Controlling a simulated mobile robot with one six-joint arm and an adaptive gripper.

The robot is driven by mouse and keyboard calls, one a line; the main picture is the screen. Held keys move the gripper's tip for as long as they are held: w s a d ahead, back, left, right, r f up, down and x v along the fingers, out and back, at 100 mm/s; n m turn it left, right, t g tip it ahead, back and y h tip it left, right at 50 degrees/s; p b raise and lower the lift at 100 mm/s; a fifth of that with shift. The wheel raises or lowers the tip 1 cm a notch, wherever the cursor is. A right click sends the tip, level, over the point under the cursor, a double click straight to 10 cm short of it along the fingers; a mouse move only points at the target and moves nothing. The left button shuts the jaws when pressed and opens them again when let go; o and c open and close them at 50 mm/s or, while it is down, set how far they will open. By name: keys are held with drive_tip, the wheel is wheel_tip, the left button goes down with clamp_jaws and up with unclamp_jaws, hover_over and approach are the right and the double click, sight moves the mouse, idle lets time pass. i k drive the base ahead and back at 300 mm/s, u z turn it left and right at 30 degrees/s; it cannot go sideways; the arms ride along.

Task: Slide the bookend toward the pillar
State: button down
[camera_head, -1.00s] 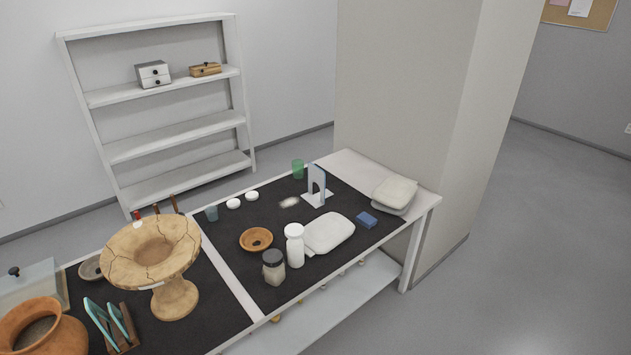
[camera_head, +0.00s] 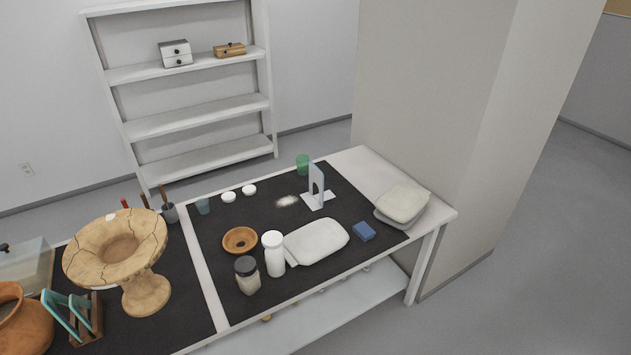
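The bookend (camera_head: 317,187) is a pale blue-grey upright plate with an arched opening, on a flat light base. It stands upright on the black mat (camera_head: 216,265), near the back right of the table, beside the mat's far edge. The pillar (camera_head: 430,110) is a broad grey-beige column behind the table's right end. A strip of bare white tabletop (camera_head: 363,168) lies between the bookend and the pillar. My gripper is not in this view.
A green cup (camera_head: 302,165) stands just behind the bookend. A white bottle (camera_head: 273,253) and dark-lidded jar (camera_head: 247,275) stand nearer.

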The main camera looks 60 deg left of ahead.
sight(316, 202)
drive_tip(key=z, duration=0.05)
drive_tip(key=i, duration=0.25)
drive_tip(key=u, duration=0.1)
drive_tip(key=k, duration=0.1)
drive_tip(key=u, duration=3.1)
drive_tip(key=i, duration=0.75)
drive_tip(key=z, duration=0.1)
